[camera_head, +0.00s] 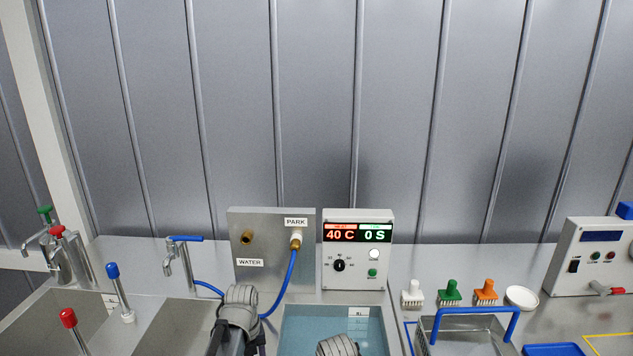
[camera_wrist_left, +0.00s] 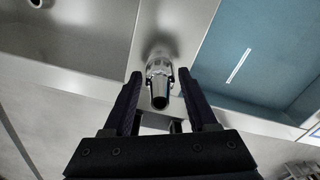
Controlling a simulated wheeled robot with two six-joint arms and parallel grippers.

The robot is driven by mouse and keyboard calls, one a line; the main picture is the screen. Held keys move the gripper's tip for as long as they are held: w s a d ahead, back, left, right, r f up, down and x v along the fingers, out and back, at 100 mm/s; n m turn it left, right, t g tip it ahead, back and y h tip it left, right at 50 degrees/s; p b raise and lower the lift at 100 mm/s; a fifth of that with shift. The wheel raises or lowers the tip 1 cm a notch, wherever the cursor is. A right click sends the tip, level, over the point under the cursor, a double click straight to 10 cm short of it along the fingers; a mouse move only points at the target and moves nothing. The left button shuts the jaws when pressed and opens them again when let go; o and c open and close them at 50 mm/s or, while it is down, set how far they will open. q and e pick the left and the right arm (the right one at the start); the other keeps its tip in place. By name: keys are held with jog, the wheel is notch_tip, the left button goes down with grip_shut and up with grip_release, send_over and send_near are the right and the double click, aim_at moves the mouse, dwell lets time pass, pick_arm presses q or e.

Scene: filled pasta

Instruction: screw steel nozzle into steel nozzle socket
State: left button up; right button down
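A shiny steel fitting (camera_wrist_left: 159,82) with a wider collar and a narrower, dark-ended tip shows in the left wrist view, on the steel strip between two basins. I cannot tell whether it is the steel nozzle, its socket, or both together. My left gripper (camera_wrist_left: 159,75) is open, with one black finger on each side of the fitting and a small gap to each. In the head view my left arm hides this spot. My right gripper is not in view; only a grey part of that arm shows at the bottom edge.
A blue hose (camera_head: 291,283) runs from the PARK fitting (camera_head: 295,240) on the steel panel down behind my left arm. A water-filled basin (camera_head: 300,318) lies right of that arm. A control box (camera_head: 357,270), brushes and a blue-handled basket (camera_head: 470,335) stand further right.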

pick_arm(q)
jog(key=shift+o, duration=1)
jog(key=n, duration=1.1)
jog(key=shift+n, duration=0.3)
